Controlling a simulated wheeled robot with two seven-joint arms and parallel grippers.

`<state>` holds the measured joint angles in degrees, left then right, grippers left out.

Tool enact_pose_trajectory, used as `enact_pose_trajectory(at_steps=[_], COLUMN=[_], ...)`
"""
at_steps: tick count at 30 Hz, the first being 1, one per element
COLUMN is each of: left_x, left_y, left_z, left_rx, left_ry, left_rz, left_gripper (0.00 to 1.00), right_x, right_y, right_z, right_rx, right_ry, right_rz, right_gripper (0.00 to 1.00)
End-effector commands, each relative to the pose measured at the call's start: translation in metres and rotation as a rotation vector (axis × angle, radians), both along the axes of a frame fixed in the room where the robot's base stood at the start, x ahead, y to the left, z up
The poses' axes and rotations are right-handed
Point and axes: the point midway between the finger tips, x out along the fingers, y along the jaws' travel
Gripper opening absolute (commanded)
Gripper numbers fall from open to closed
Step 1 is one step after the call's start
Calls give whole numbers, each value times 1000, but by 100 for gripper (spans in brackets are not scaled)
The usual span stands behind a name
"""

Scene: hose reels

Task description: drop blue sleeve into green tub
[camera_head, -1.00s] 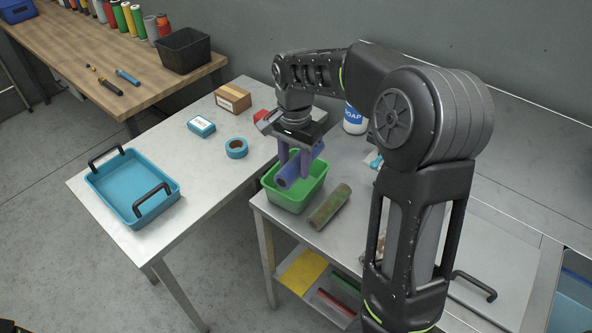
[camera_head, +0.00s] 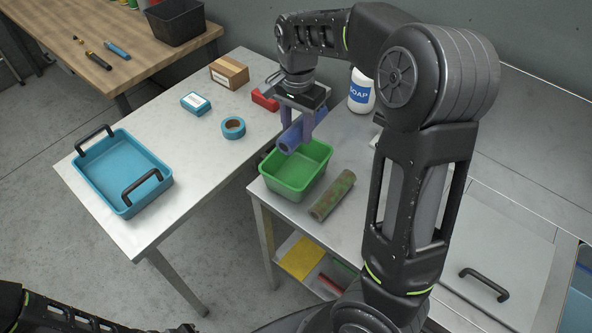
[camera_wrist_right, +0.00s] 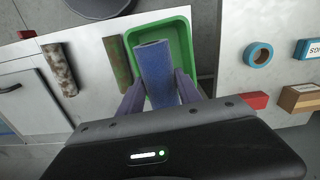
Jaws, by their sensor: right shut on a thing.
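My right gripper (camera_head: 297,132) is shut on the blue sleeve (camera_head: 290,139), a short tube held tilted between its two purplish fingers. In the head view the sleeve appears over the back part of the open green tub (camera_head: 289,189), apart from the tub's floor. The wrist view shows the sleeve (camera_wrist_right: 156,72) in front of the green tub (camera_wrist_right: 182,28), with a finger on each side. The tub looks empty where I can see into it. My left arm shows only at the bottom left; its fingers are out of view.
A mottled green-brown tube (camera_head: 332,195) lies right of the tub. A soap bottle (camera_head: 361,92) stands behind. A red part (camera_head: 265,100), blue tape roll (camera_head: 233,127), small boxes and a blue tray (camera_head: 122,212) are on the left table. A second mottled tube (camera_wrist_right: 60,70) shows in the wrist view.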

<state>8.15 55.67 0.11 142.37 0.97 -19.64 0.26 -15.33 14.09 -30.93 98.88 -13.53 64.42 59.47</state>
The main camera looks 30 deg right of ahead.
Motion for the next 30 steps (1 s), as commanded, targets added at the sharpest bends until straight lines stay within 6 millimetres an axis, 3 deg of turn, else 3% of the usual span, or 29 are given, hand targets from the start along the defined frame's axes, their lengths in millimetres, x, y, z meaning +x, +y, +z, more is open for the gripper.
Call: enact_pose_trajectory(at_steps=[1, 9, 22, 23, 30], left_x=[0, 2, 2, 2, 2], left_y=[-1, -3, -4, -4, -4], left_z=[-10, -31, -33, -33, -33], left_rx=[-2, -8, -10, -10, -10], left_ry=[-2, -12, -15, -15, -14], left_rz=[-1, -2, -3, -3, -3], left_gripper=[36, 36, 36, 36, 36], right_x=[0, 0, 0, 0, 0], right_y=[0, 0, 0, 0, 0], right_z=[-11, -39, -43, -43, -43], right_rx=[0, 0, -1, 0, 0], right_ry=[1, 0, 0, 0, 0], right_rz=[0, 0, 0, 0, 0], right_gripper=[0, 0, 0, 44, 63])
